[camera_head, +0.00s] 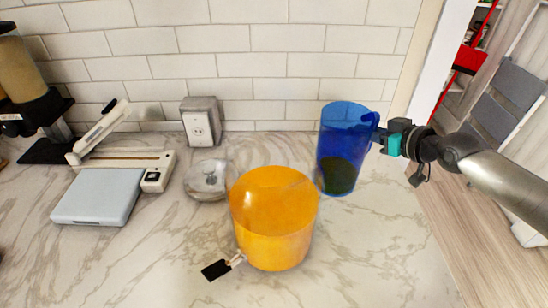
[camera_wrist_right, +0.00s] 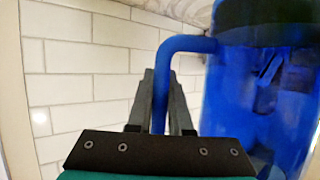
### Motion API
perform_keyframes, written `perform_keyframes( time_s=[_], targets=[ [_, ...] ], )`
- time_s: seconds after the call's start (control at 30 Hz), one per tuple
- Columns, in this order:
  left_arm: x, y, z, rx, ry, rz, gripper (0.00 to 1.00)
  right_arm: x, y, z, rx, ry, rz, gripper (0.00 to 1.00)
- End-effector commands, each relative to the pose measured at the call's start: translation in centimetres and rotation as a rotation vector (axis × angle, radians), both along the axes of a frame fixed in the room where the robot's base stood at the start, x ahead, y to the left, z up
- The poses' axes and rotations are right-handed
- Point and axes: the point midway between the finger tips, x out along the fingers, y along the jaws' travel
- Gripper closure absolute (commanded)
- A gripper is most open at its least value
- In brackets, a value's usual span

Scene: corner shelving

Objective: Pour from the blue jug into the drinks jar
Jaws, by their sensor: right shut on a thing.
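The blue jug (camera_head: 346,135) is near upright, just behind and right of the drinks jar, with dark contents in its lower part. The drinks jar (camera_head: 270,225) is a wide orange see-through vessel with an open top and a small black-handled tap (camera_head: 217,269) at its lower left. My right gripper (camera_head: 382,139) comes in from the right and is shut on the jug's handle. In the right wrist view the blue handle (camera_wrist_right: 160,90) passes between the fingers, beside the jug body (camera_wrist_right: 258,100). I cannot tell whether the jug's base touches the counter. My left gripper is not in view.
A clear round lid with a knob (camera_head: 207,180) lies left of the jar. A paper-trimmer-like device (camera_head: 125,160), a pale flat box (camera_head: 98,196) and a dispenser (camera_head: 30,90) are further left. The front counter is clear.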

Motion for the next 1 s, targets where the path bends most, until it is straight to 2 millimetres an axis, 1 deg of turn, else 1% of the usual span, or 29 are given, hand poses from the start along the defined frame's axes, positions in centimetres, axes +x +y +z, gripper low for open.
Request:
perform_keyframes(
  time_s=[0.17,0.43,0.53,0.7,0.8,0.87,0.97,1.0],
  targets=[
    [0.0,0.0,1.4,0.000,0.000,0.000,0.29,0.1,0.0,2.1,0.007,-0.006,-0.001,1.00],
    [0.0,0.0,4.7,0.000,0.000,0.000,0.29,0.1,0.0,5.9,0.007,-0.005,0.000,1.00],
    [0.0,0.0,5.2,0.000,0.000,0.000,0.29,0.1,0.0,6.5,0.006,-0.004,0.000,1.00],
    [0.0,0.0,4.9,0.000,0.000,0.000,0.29,0.1,0.0,6.2,0.006,-0.004,0.000,1.00],
    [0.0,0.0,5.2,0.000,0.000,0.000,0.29,0.1,0.0,6.5,0.006,-0.004,0.000,1.00],
    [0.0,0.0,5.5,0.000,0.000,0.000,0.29,0.1,0.0,7.1,0.007,-0.005,0.000,1.00],
    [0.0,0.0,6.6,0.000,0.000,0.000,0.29,0.1,0.0,8.7,0.007,-0.005,0.000,1.00],
    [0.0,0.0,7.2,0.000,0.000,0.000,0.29,0.1,0.0,9.5,0.007,-0.006,0.000,1.00]
  ],
)
